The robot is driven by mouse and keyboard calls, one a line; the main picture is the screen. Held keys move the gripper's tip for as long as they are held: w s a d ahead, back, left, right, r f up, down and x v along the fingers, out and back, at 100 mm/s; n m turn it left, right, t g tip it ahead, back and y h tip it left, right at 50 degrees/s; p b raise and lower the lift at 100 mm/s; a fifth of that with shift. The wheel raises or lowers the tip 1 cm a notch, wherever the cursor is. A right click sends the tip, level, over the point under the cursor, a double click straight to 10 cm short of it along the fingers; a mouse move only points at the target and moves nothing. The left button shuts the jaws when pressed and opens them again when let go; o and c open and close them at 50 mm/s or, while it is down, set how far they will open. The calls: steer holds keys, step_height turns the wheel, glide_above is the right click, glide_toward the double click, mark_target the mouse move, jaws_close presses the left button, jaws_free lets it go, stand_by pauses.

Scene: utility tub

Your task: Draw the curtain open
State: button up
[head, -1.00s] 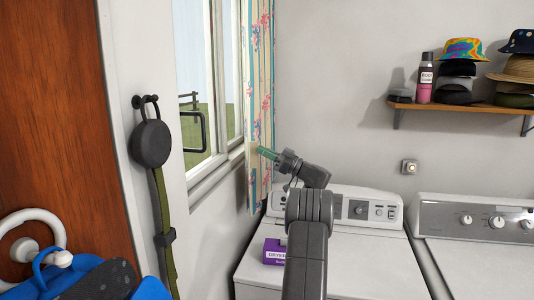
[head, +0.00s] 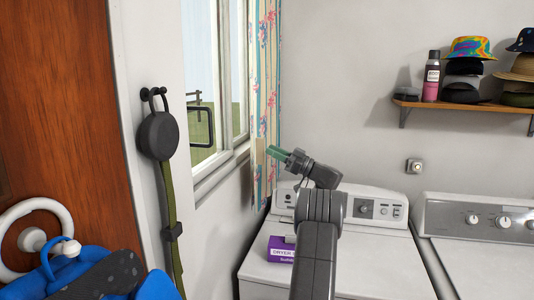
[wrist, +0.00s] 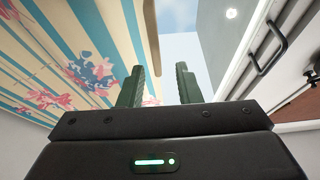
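The curtain (head: 266,90), striped blue and cream with pink flowers, hangs bunched at the right side of the window. In the wrist view it fills the upper left (wrist: 80,60). A tan strip (head: 260,152) shows at its lower part; in the wrist view a tan strip (wrist: 152,40) lies between and beyond my fingertips. My gripper (head: 272,153) is in front of the curtain's lower part, fingers toward it. In the wrist view my gripper (wrist: 158,75) has its two green fingers apart, with nothing seen held. Whether a fingertip touches the curtain cannot be told.
The window (head: 215,90) and its sill are left of the curtain. A washer or dryer (head: 350,250) with a purple box (head: 281,250) stands below my arm. A black round item (head: 158,135) hangs on the left wall. A hat shelf (head: 465,104) is at right.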

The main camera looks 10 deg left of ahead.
steer(key=b+v, duration=0.2)
steer(key=v, duration=0.8)
steer(key=shift+w, duration=0.15)
